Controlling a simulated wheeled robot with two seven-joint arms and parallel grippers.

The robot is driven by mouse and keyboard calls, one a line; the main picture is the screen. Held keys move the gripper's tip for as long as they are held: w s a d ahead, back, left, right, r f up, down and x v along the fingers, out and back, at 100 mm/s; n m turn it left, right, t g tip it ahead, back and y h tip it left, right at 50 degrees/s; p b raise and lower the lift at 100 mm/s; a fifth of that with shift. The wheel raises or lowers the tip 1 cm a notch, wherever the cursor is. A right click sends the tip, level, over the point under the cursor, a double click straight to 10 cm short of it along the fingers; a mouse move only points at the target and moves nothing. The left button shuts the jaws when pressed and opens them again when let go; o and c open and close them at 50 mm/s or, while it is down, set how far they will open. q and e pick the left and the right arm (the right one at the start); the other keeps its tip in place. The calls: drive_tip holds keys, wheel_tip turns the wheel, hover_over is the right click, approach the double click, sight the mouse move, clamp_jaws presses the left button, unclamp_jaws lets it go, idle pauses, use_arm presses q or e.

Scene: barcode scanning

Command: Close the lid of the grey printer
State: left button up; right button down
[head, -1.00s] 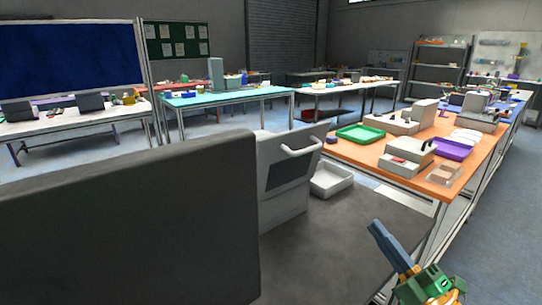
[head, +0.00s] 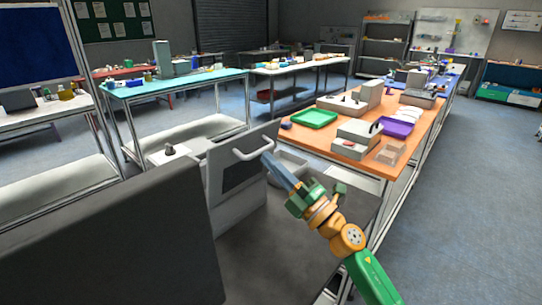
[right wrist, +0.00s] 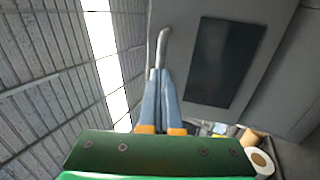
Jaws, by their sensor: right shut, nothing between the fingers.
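The grey printer (head: 236,212) stands in the middle foreground on a dark grey surface. Its lid (head: 243,174) stands raised, with a dark window and a light bar handle (head: 254,153). The lid's dark window (right wrist: 222,62) and the handle (right wrist: 163,46) also show in the right wrist view. My right gripper (head: 268,157) is shut and empty, its blue fingertips close by the handle's right end. In the right wrist view the fingertips (right wrist: 160,72) lie just below the handle's end; I cannot tell whether they touch. My left gripper is not in view.
A large dark grey panel (head: 110,235) fills the left foreground. An orange table (head: 418,142) with a green tray (head: 314,118) stands behind. A white roll (right wrist: 262,161) shows at lower right in the wrist view.

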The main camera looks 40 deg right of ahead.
drive_tip(key=shift+w, duration=0.2)
drive_tip(key=shift+r, duration=0.15)
